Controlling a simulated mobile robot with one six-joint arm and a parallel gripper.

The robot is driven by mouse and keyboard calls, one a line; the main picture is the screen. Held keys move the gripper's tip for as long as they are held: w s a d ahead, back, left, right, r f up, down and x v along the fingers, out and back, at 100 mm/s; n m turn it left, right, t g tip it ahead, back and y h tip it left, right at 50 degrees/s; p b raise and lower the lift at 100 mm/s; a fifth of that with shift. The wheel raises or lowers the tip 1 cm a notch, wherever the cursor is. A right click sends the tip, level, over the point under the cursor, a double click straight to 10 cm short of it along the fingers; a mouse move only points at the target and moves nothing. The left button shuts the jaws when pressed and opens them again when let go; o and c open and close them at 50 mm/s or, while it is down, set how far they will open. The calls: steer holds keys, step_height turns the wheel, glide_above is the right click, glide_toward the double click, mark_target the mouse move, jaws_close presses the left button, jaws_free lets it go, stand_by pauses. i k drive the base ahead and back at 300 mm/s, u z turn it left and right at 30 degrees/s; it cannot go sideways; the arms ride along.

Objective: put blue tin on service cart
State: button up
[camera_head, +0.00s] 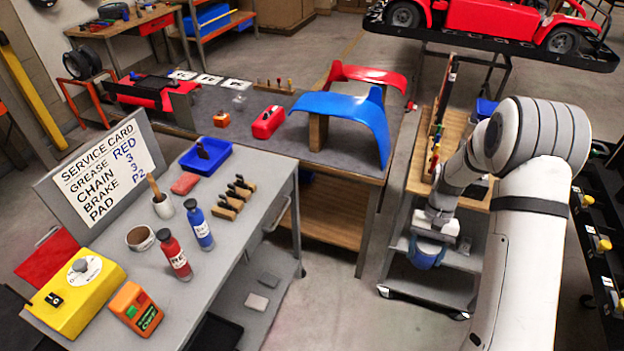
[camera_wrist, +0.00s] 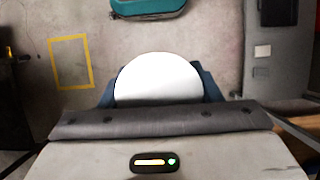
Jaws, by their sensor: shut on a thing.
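My gripper (camera_head: 432,236) is shut on the blue tin (camera_head: 427,256) and holds it low at the right, in front of a wheeled cart in the head view. The grey cart (camera_head: 226,232) with the service card (camera_head: 103,168) stands at the left, apart from the tin. It cannot be told from the head view whether the tin touches the wheeled cart's shelf behind it.
The grey cart holds a blue tray (camera_head: 206,158), red and blue bottles, cups, and a yellow box (camera_head: 77,292). A workbench (camera_head: 340,160) with red and blue curved panels stands between the carts. The wheeled cart (camera_head: 463,260) is under my arm. Floor is clear between grey cart and wheeled cart.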

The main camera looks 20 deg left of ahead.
mark_target(263, 174)
steer(key=u, duration=0.65)
steer(key=k, duration=0.55)
steer(key=u, duration=0.25)
steer(key=i, duration=1.65)
steer(key=z, duration=0.4)
